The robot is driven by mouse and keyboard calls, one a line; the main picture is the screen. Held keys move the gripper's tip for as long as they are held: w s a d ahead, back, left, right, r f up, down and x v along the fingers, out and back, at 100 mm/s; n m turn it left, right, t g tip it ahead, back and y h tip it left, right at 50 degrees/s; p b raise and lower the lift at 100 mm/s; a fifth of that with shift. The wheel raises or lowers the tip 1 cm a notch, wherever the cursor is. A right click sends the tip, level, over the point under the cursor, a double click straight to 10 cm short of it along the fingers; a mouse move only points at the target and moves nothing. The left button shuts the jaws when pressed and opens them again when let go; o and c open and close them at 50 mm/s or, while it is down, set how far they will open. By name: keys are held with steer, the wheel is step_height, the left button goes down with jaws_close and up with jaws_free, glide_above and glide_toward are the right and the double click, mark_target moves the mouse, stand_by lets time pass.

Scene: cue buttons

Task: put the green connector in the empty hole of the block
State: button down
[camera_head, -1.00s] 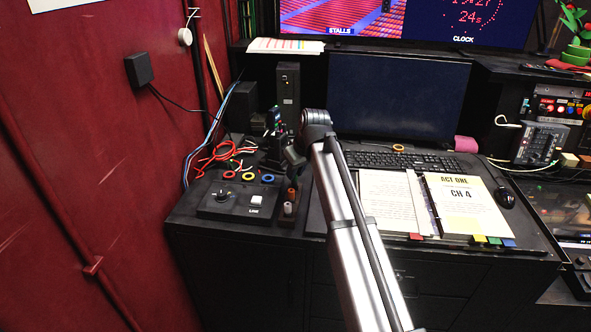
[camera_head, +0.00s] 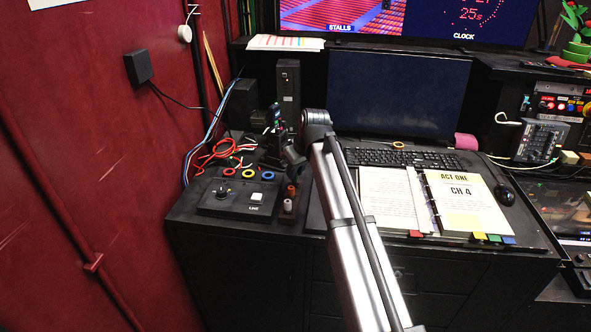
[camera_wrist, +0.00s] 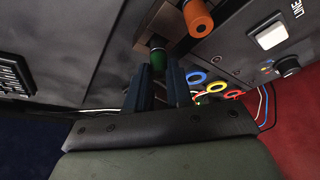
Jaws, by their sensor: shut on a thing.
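The green connector (camera_wrist: 158,57) is between the two fingertips of my gripper (camera_wrist: 160,70) in the wrist view, and the fingers are shut on it. It lies against or right beside the near end of the block (camera_wrist: 156,22); I cannot tell whether it is in the hole. An orange connector (camera_wrist: 198,16) stands in the block next to it. In the head view my gripper (camera_head: 294,163) is just behind the block, which carries the orange connector (camera_head: 291,190) and a white one (camera_head: 288,204). The green connector is hidden there.
A control box (camera_head: 238,197) with a knob and a white button stands left of the block. Coloured rings (camera_head: 248,173) and red cables (camera_head: 212,155) lie behind it. An open binder (camera_head: 460,205) and a keyboard (camera_head: 400,160) are to the right.

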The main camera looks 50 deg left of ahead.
steer(key=shift+f, duration=0.5)
stand_by(0.4)
steer(key=c, duration=0.8)
jaws_free()
steer(key=shift+r, duration=0.15)
steer(key=shift+r, duration=3.35)
